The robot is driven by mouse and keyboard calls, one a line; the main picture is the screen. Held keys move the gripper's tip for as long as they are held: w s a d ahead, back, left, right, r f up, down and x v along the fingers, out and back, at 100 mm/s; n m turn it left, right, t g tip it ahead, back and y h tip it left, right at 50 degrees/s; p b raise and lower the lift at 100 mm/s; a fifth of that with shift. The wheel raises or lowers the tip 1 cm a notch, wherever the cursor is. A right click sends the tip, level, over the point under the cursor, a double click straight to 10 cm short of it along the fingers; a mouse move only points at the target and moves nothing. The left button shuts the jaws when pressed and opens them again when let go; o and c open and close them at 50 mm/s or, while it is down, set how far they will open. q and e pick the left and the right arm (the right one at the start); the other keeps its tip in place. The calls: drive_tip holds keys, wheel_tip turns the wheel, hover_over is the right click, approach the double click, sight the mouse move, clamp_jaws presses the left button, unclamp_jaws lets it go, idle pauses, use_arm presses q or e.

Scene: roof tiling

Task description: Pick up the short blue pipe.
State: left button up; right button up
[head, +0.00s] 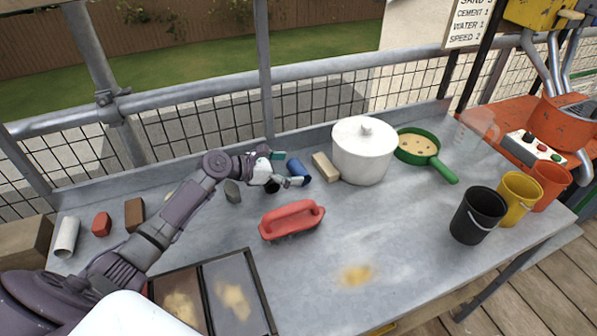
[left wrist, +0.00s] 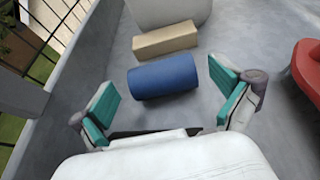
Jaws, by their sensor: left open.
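The short blue pipe (head: 298,170) lies on its side on the grey metal table, near the back edge. In the left wrist view the blue pipe (left wrist: 163,77) lies crosswise just beyond the fingertips. My left gripper (head: 283,168) is open and empty, low over the table beside the pipe. In the left wrist view its teal-padded fingers (left wrist: 166,88) are spread wide, one on each side of the pipe's near end of view. I cannot tell whether either finger touches it. My right gripper is not in view.
A beige block (head: 325,167) and a white lidded pot (head: 362,152) stand just right of the pipe. A red-handled brush (head: 291,219) lies in front. A green sieve (head: 417,146) and black bucket (head: 477,216) are farther right. The table's front middle is mostly clear.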

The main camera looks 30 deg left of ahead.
use_arm(q)
drive_tip(key=c, duration=0.9)
drive_tip(key=shift+c, duration=0.2)
drive_tip(key=shift+r, duration=0.1)
